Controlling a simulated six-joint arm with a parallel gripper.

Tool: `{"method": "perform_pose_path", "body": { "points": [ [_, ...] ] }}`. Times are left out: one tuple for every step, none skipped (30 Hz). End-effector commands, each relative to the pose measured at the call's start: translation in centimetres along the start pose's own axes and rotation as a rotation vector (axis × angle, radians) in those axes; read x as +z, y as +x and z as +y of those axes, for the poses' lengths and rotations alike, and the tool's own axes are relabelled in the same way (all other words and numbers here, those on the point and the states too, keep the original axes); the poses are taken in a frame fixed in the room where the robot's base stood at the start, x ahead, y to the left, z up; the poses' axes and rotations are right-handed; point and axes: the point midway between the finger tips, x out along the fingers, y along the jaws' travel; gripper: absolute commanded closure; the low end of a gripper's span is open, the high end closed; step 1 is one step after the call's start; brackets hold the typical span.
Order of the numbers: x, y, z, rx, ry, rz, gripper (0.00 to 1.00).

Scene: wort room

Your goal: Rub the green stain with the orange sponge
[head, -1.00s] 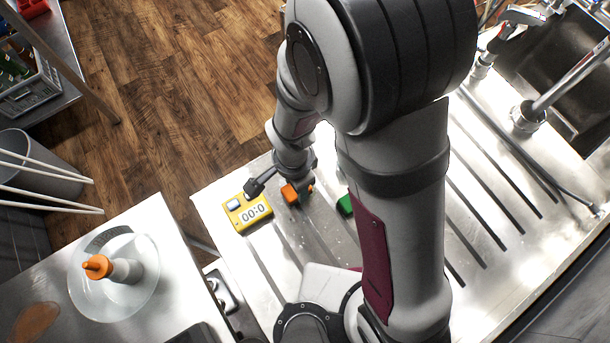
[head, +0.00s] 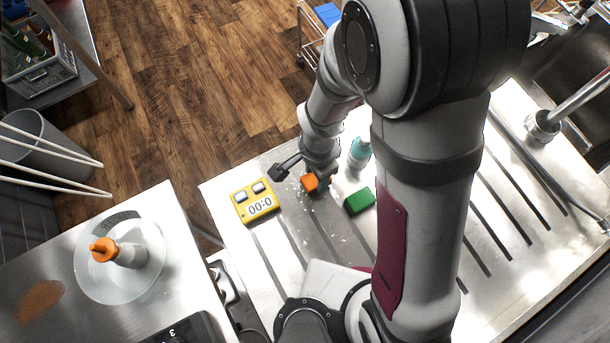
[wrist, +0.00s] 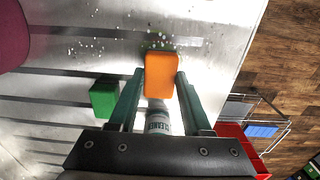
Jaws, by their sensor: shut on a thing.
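My gripper (wrist: 159,76) is shut on the orange sponge (wrist: 160,80), which sits between its two fingertips in the wrist view. In the head view the sponge (head: 309,183) shows below my gripper (head: 318,181), low over the metal drainboard (head: 290,240). I cannot tell whether it touches the metal. Pale specks (wrist: 150,42) lie on the metal by the sponge in the wrist view. I make out no green stain; it may be hidden under the sponge or my arm. A green block (head: 359,200), like a sponge, lies to the right; it also shows in the wrist view (wrist: 104,98).
A cleaner bottle (head: 359,154) stands close behind the green block. Grooves cross the drainboard, with a sink (head: 575,95) at the right. The left table bears a glass dish (head: 88,285) and a brown-orange stain (head: 38,300).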

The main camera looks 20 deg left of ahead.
Motion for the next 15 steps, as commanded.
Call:
{"method": "perform_pose_path", "body": {
  "points": [
    [-0.4,0.0,0.0,0.000,0.002,0.000,0.96],
    [-0.7,0.0,0.0,0.000,0.003,0.000,0.96],
    [-1.1,0.0,0.0,0.000,0.002,0.000,0.96],
    [-1.4,0.0,0.0,-0.001,0.002,0.000,0.96],
    [-1.6,0.0,0.0,-0.001,0.003,0.000,0.96],
    [-1.5,-0.5,-0.1,-0.002,0.000,0.001,0.96],
    [-1.5,0.7,0.1,0.008,-0.001,-0.002,0.96],
    [-1.5,0.0,-0.1,-0.001,0.000,0.000,0.96],
    [-1.5,-0.5,-0.1,-0.002,0.000,0.001,0.96],
    [-1.5,-0.8,-0.2,-0.003,-0.001,0.001,0.96],
    [-1.5,-1.1,-0.2,-0.003,-0.001,0.001,0.96],
    [-1.5,-1.4,-0.1,-0.002,0.000,0.000,0.96],
    [-1.5,-1.7,-0.1,-0.003,0.000,0.001,0.96],
    [-1.5,-2.0,-0.1,-0.003,0.000,0.001,0.96],
    [-1.5,-2.4,-0.1,-0.003,0.000,0.001,0.96]
  ]
}}
